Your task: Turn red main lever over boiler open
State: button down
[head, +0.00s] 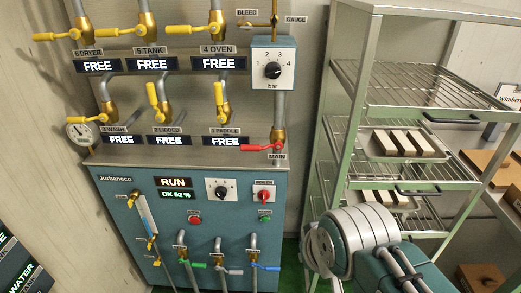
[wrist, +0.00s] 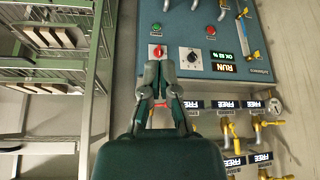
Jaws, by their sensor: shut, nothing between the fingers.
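The red main lever (head: 262,148) is in the head view, on a brass valve on the vertical pipe, just above the MAIN label (head: 277,156). It lies roughly horizontal, its handle pointing left. The teal boiler cabinet (head: 135,190) stands below it; its front also shows in the upside-down wrist view (wrist: 205,25). My gripper (wrist: 160,68) is shut and empty in the wrist view, in front of the cabinet's upper edge. Its fingers are outside the head view. No contact is visible.
Yellow-handled valves (head: 155,95) and FREE displays (head: 158,141) line the panel left of the lever. A pressure dial box (head: 273,62) is above it. A metal rack (head: 405,97) with trays stands close on the right. My arm fills the lower right of the head view.

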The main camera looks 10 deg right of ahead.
jog(key=c, duration=1.1)
grip_release()
jog(key=shift+a, duration=0.1)
jog(key=o, duration=0.5)
jog(key=shift+w+a, duration=0.15)
jog(key=shift+w, duration=0.25)
jog(key=o, duration=0.6)
jog(key=shift+w+a+t, duration=0.2)
jog(key=shift+w, duration=0.35)
jog(key=shift+w+a+t, duration=0.2)
jog(key=shift+w, duration=0.35)
jog(key=w+a+t, duration=0.2)
jog(key=w, duration=0.5)
jog(key=w+a+t+y, duration=0.1)
jog(key=w+a+t, duration=0.1)
jog(key=w, duration=0.5)
jog(key=shift+w+a+t+y, duration=0.3)
jog(key=shift+w+a+t, duration=0.05)
jog(key=shift+t, duration=0.15)
jog(key=m+t+h, duration=0.3)
jog(key=t+h, duration=0.3)
send_near(250, 150)
jog(key=x, duration=1.1)
jog(key=shift+d, duration=0.1)
jog(key=c, duration=1.2)
